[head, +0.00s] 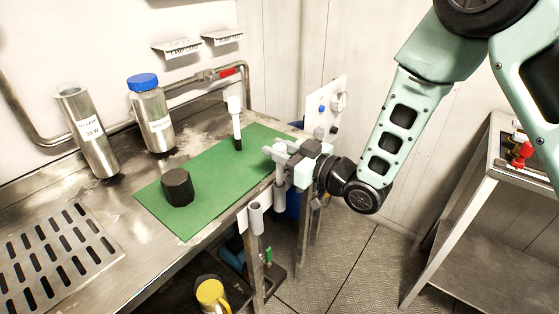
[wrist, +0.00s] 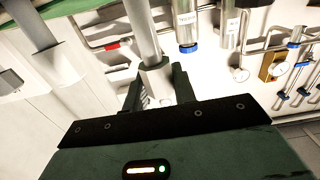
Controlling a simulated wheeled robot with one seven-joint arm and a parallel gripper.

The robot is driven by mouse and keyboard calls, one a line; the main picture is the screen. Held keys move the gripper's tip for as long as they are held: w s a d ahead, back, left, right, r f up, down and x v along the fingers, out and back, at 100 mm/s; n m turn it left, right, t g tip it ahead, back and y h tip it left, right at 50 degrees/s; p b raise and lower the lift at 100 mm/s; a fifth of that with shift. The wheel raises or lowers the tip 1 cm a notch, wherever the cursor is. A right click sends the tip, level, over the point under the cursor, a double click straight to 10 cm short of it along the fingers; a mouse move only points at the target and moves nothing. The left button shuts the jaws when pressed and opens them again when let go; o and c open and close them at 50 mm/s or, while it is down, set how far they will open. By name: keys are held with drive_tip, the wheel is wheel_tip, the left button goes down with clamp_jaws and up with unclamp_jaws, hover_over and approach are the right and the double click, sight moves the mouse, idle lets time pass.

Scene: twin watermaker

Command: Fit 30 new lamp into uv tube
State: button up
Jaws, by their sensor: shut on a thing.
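My gripper (head: 291,164) is at the right edge of the green mat, shut on a pale grey lamp-like tube (head: 281,180) that hangs roughly upright. In the wrist view the tube (wrist: 143,30) runs between the fingers (wrist: 158,92). I see no readable label on it, and cannot tell whether its lower end is free or in a sleeve. An open-topped steel tube (head: 87,135) marked 30 W stands at the left on the bench. A steel tube with a blue cap (head: 152,116) stands to its right. A white, black-based piece (head: 235,122) stands on the mat.
A black hexagonal block (head: 177,187) sits on the green mat (head: 215,180). A grey sleeve (head: 256,218) is at the bench's front edge. Pipes and small labelled shelves (head: 178,47) line the wall. A yellow mug (head: 212,295) is below; another metal table stands right.

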wheel_tip(320, 180, up, 14)
drive_tip(key=shift+r+b, duration=0.15)
drive_tip(key=shift+b, duration=0.15)
